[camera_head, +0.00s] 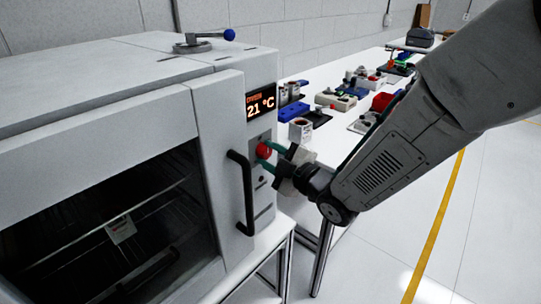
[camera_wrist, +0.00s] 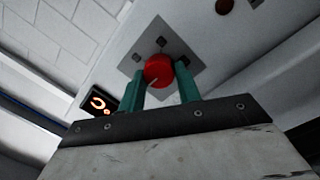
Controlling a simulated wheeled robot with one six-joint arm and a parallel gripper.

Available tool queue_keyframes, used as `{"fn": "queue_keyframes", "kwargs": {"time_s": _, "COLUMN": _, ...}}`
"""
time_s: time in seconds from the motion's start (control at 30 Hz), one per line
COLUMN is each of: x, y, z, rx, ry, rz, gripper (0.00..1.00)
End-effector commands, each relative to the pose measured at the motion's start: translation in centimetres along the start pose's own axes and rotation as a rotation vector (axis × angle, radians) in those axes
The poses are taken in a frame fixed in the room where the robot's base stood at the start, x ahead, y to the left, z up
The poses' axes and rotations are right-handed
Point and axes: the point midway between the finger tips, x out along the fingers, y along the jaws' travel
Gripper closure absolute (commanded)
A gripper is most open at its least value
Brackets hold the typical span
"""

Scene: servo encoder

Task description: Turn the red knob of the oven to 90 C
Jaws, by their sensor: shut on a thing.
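The oven (camera_head: 228,150) stands at the left with a glass door and a black handle. Its orange display (camera_head: 261,103) reads 21 °C and shows partly, tilted, in the wrist view (camera_wrist: 97,102). The red knob (camera_head: 264,151) sits on the panel below the display. In the wrist view the red knob (camera_wrist: 159,71) lies between the green fingertips. My gripper (camera_head: 268,157) reaches in from the right and is shut on the knob; its fingers (camera_wrist: 162,85) stand on either side of it. A pale mark shows on the knob's face.
The black door handle (camera_head: 242,190) stands out just left of the gripper. A lever with a blue ball (camera_head: 229,35) is on top of the oven. A white table (camera_head: 325,141) with several small objects stands behind, near my arm.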

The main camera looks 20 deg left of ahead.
Motion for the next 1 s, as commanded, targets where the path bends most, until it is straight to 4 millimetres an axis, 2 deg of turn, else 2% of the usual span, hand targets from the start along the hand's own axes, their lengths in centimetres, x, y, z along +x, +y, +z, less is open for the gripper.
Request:
{"fn": "queue_keyframes", "kwargs": {"time_s": 0.37, "x": -0.05, "y": 0.07, "z": -0.01, "rx": 0.180, "ry": -0.010, "rz": -0.015, "gripper": 0.89}}
{"fn": "queue_keyframes", "kwargs": {"time_s": 1.0, "x": -0.07, "y": 0.28, "z": 0.09, "rx": 0.779, "ry": -0.044, "rz": -0.063, "gripper": 0.89}}
